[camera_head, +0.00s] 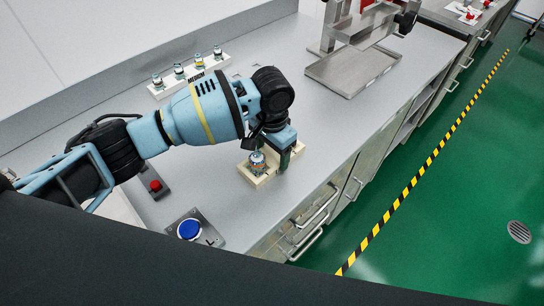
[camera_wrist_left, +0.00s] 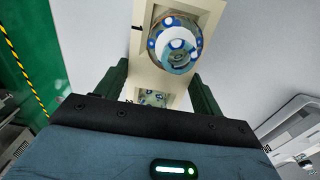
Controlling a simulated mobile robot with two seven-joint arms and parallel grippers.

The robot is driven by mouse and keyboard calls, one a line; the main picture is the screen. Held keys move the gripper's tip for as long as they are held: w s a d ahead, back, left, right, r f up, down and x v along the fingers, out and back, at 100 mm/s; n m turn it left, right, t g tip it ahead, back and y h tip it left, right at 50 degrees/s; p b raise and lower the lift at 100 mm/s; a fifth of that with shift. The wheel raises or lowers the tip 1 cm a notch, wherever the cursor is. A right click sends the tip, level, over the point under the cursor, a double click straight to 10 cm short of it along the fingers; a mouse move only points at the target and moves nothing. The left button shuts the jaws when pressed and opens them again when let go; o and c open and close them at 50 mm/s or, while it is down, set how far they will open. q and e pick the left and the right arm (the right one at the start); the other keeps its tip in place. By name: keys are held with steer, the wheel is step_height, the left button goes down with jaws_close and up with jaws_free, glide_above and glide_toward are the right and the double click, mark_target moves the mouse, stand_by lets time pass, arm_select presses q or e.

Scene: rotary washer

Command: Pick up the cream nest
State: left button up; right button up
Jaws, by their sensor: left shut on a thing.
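The cream nest (camera_head: 260,181) is a pale block at the front edge of the grey counter, partly hidden by my left gripper (camera_head: 284,154). A part with a blue-and-white round top (camera_head: 257,161) sits in its near end. In the left wrist view, the nest (camera_wrist_left: 150,77) lies between the two dark green fingers of my left gripper (camera_wrist_left: 158,88), which is shut on its sides. The round part (camera_wrist_left: 175,44) shows at the nest's far end, with a recess (camera_wrist_left: 152,98) nearer the palm. I cannot tell whether the nest touches the counter. My right gripper is out of view.
A white rack (camera_head: 190,76) with several small fixtures stands at the back. A metal stand with a tray (camera_head: 353,70) is at the back right. A red button (camera_head: 155,185) and a blue button (camera_head: 189,229) sit at the left. Counter right of the nest is clear.

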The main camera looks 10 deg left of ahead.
mark_target(272, 155)
arm_select(q)
steer(key=shift+r, duration=0.1)
steer(key=shift+r, duration=1.8)
steer(key=s+d, duration=0.2)
steer(key=s, duration=0.2)
steer(key=s+d+r+p, duration=0.1)
steer(key=s+d, duration=0.1)
steer(key=s, duration=0.3)
steer(key=s+d+p, duration=0.1)
steer(key=s+d, duration=0.1)
steer(key=s, duration=0.2)
steer(key=shift+s+d+r, duration=0.1)
steer(key=shift+s+r, duration=0.05)
steer(key=shift+s+d, duration=0.3)
steer(key=shift+s, duration=0.35)
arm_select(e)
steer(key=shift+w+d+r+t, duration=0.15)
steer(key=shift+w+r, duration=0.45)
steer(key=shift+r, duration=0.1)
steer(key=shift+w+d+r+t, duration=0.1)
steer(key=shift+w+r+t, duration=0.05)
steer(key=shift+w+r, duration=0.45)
arm_select(q)
steer(key=shift+d, duration=0.1)
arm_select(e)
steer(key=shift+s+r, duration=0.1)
